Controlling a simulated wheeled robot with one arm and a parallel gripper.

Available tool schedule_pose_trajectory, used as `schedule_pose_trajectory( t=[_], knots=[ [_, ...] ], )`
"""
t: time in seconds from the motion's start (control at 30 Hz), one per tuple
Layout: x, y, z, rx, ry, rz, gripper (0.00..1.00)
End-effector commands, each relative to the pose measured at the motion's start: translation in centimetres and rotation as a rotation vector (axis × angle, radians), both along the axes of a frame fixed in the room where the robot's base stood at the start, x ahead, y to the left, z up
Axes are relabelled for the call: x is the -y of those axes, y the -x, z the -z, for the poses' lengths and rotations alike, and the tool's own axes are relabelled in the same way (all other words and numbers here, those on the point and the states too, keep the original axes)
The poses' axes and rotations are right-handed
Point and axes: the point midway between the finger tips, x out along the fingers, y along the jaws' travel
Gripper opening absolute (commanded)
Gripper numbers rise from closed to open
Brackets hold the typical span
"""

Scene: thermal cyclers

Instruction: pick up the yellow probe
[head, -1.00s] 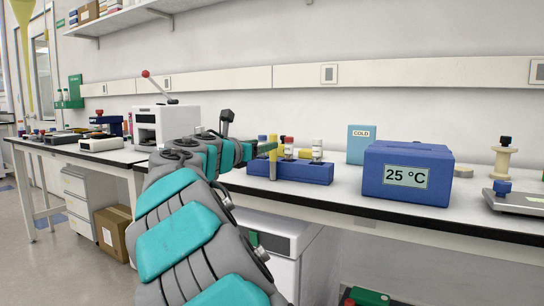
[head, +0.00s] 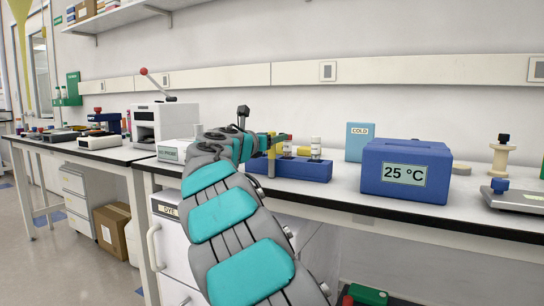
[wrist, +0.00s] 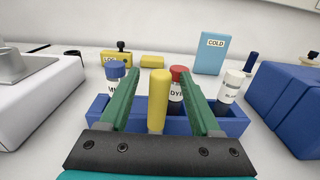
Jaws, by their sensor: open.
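The yellow probe (wrist: 158,100) stands upright in a blue rack (wrist: 235,124). In the wrist view it is between the two green fingers of my gripper (wrist: 163,78), which is open with a gap on each side of the probe.
The rack also holds a blue-capped vial (wrist: 115,74), a red-capped vial (wrist: 177,90) and a white-capped vial (wrist: 231,86). A blue 25 °C box (head: 407,172) stands to the right, a light blue COLD box (head: 360,140) behind. A white machine (head: 165,122) is left.

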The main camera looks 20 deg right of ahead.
Motion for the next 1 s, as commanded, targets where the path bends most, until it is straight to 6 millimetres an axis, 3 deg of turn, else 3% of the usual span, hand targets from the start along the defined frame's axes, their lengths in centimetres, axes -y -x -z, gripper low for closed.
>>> schedule_pose_trajectory(
  t=[0.07, 0.6, 1.0],
  knots=[
    [-0.02, 0.00, 0.01, 0.000, 0.000, 0.000, 0.62],
    [-0.05, 0.00, 0.04, -0.001, -0.001, -0.001, 0.01],
    [-0.04, 0.01, 0.04, -0.001, -0.001, 0.000, 0.00]
  ],
)
